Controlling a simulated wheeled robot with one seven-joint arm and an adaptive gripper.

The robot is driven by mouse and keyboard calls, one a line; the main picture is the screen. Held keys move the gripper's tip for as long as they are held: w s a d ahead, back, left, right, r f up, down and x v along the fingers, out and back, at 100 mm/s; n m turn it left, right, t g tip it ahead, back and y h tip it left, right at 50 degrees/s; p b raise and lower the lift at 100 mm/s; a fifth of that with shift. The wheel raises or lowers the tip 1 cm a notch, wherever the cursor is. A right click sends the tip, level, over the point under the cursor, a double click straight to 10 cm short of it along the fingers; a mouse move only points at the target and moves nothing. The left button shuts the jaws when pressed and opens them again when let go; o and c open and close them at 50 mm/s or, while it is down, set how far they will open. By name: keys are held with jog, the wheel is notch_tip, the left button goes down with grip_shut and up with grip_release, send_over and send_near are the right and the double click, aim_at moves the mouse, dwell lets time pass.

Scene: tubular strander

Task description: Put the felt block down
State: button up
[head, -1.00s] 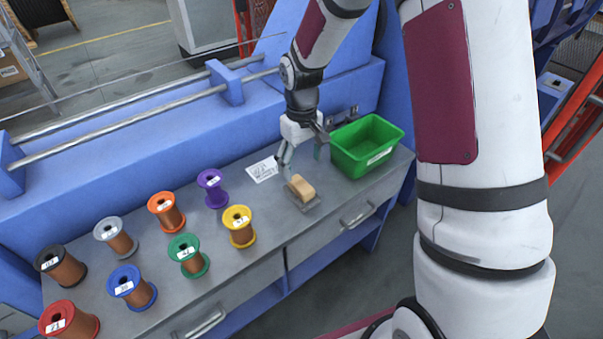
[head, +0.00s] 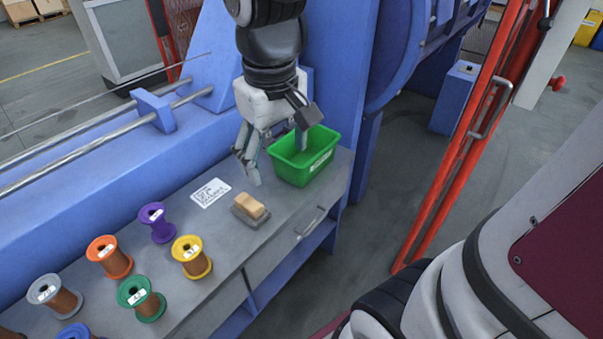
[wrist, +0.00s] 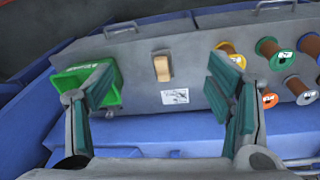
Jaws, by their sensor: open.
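The felt block (head: 249,206) is a small tan piece sitting on a flat grey pad (head: 240,217) on the grey bench top. It also shows in the wrist view (wrist: 162,68), apart from my fingers. My gripper (head: 251,168) is open and empty. It hangs above the bench, behind the block and close to the green bin. In the wrist view my two fingers (wrist: 160,105) are spread wide, with nothing between them.
A green bin (head: 287,172) stands at the bench's right end, close to my gripper. A white printed card (head: 210,193) lies left of the block. Several wire spools, such as the yellow one (head: 191,257), stand to the left. The bench's front edge has drawer handles.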

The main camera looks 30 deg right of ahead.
jog(key=s+r+m+t, duration=0.1)
jog(key=s+r, duration=0.1)
jog(key=s, duration=1.3)
jog(key=shift+a+y, duration=0.3)
jog(key=shift+a, duration=0.05)
jog(key=shift+r, duration=0.1)
notch_tip(320, 180, up, 9)
jog(key=t+p, duration=0.2)
jog(key=p, duration=0.6)
jog(key=shift+d+r, duration=0.1)
